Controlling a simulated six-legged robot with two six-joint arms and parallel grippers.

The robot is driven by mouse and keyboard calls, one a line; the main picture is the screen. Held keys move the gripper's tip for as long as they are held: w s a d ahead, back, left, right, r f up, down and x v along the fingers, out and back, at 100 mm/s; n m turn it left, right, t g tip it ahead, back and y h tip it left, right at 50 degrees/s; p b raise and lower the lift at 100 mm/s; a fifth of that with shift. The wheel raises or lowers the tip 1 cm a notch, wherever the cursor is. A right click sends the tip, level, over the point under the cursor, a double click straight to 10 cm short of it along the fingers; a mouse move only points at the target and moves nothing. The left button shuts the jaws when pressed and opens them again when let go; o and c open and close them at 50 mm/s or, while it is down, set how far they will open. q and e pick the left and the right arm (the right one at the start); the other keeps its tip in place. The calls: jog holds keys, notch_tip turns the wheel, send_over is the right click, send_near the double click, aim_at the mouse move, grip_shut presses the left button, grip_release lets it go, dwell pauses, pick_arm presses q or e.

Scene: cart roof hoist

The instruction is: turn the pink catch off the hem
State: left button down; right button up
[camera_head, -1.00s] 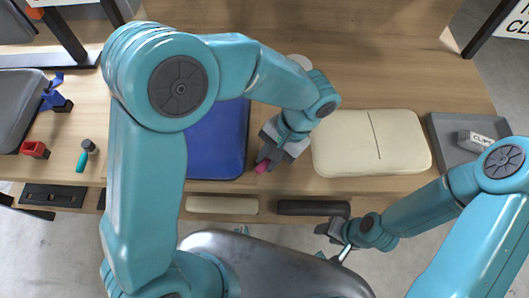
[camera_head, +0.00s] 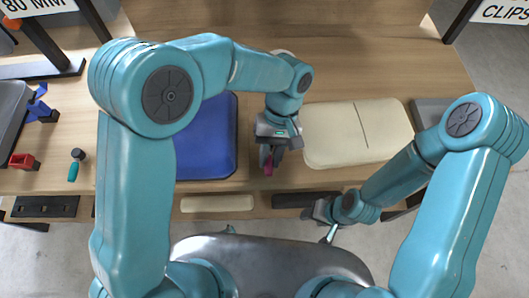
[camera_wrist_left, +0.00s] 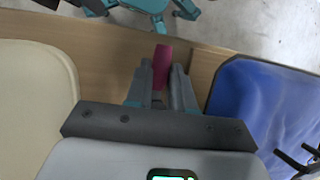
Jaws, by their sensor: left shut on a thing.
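The pink catch (camera_head: 268,168) is between the fingers of my left gripper (camera_head: 269,160), near the front edge of the table. In the left wrist view the catch (camera_wrist_left: 161,66) sticks out past the fingertips of my left gripper (camera_wrist_left: 161,80), which is shut on it. It lies between a blue panel (camera_head: 207,140) and a cream pad (camera_head: 358,134). Which of these has the hem I cannot tell. My right gripper (camera_head: 318,212) is by the table's front edge, apart from the catch; its fingers are too small to read.
A grey tray (camera_head: 430,108) stands at the right, partly behind my right arm. A red block (camera_head: 22,161), a teal-handled tool (camera_head: 74,168) and a blue part (camera_head: 40,108) lie at the left. Cream and black bars (camera_head: 217,203) line the front edge.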

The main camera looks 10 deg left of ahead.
pick_arm(q)
jog(key=shift+d+r, duration=0.1)
dwell(0.3)
jog(key=c, duration=1)
grip_release()
jog(key=shift+o, duration=0.2)
jog(key=p+v, duration=0.2)
jog(key=v, duration=1.4)
jog(key=shift+w+r, duration=0.1)
jog(key=shift+r, duration=0.1)
